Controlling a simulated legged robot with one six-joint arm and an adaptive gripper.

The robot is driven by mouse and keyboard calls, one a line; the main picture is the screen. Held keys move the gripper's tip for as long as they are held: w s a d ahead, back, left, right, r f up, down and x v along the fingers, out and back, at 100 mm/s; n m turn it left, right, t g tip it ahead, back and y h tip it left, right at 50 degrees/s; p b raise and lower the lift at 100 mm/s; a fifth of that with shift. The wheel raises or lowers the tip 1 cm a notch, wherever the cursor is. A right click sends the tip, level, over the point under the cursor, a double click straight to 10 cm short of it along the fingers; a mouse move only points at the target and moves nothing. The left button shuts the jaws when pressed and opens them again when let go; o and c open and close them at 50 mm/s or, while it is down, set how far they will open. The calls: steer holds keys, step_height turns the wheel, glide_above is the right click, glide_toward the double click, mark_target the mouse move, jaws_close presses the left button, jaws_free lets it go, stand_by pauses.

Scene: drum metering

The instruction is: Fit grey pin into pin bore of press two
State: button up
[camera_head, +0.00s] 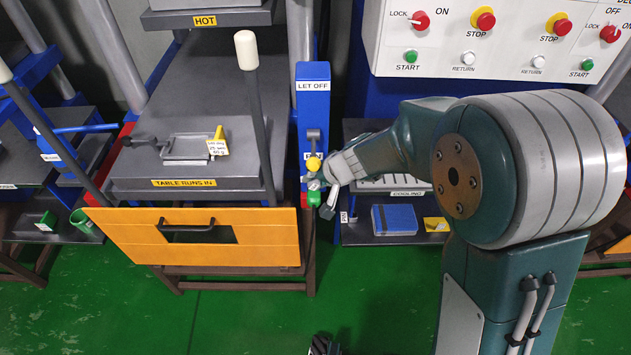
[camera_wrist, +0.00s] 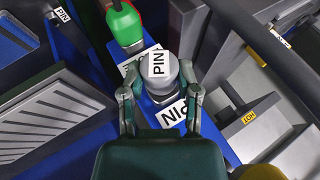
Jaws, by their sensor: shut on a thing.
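The grey pin (camera_wrist: 162,66), with a white PIN label, is between the fingers of my gripper (camera_wrist: 160,93) in the wrist view. My gripper is shut on it, one finger at each side. The pin is over a blue post (camera_wrist: 148,108) with white labels partly covered by the pin and fingers. The pin's lower end and any bore under it are hidden, so I cannot tell whether it is in one. In the head view, my gripper (camera_head: 331,187) is beside the lower part of the blue LET OFF post (camera_head: 312,112); the pin is too small to make out surely there.
A green object (camera_wrist: 125,22) is close above the pin in the wrist view. A grey block marked HOT (camera_wrist: 262,120) lies to the right. In the head view, an orange guard (camera_head: 130,229) is left of the post and a blue book-like object (camera_head: 394,219) lies right.

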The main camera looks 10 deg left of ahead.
steer(key=shift+w+a, duration=0.2)
steer(key=shift+w, duration=0.65)
steer(key=o, duration=1.1)
steer(key=shift+c, duration=0.2)
steer(key=s+d+r, duration=0.2)
steer(key=s+d, duration=0.3)
steer(key=d, duration=0.5)
steer(key=s+d+r, duration=0.1)
steer(key=s+d, duration=0.4)
steer(key=d, duration=0.5)
steer(key=shift+d+r, duration=0.35)
steer(key=shift+r, duration=0.05)
